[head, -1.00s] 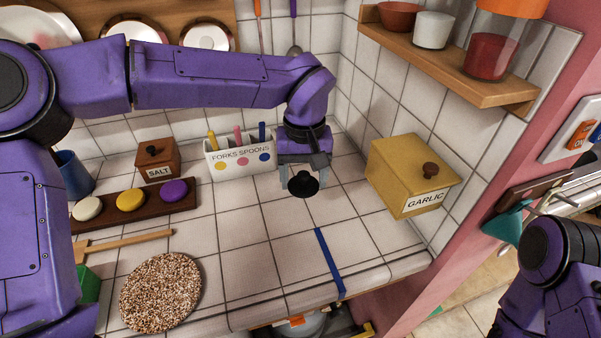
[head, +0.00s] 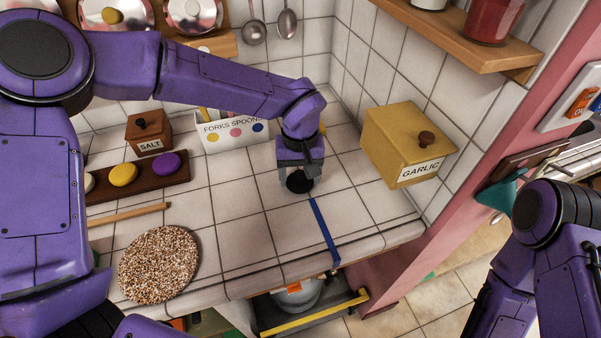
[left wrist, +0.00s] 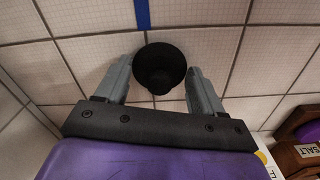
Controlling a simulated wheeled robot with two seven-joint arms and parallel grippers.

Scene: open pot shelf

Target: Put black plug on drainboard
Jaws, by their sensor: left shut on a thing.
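The black plug (head: 299,182) is a round dark disc with a smaller knob. My left gripper (head: 299,176) is shut on it, low over the tiled counter (head: 240,235). In the left wrist view, the plug (left wrist: 160,62) sits between the two grey fingers. I cannot tell whether its underside touches the tiles. A blue strip (head: 324,232) on the counter starts just in front of the plug. No separate drainboard can be made out; the tiled surface lies on both sides of the strip. My right arm shows at the lower right, its gripper out of sight.
The yellow garlic box (head: 405,150) stands to the right, the forks and spoons holder (head: 232,132) behind left. A salt box (head: 149,133), a board with coloured discs (head: 140,180) and a round speckled mat (head: 158,264) lie left. Tiles around the strip are clear.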

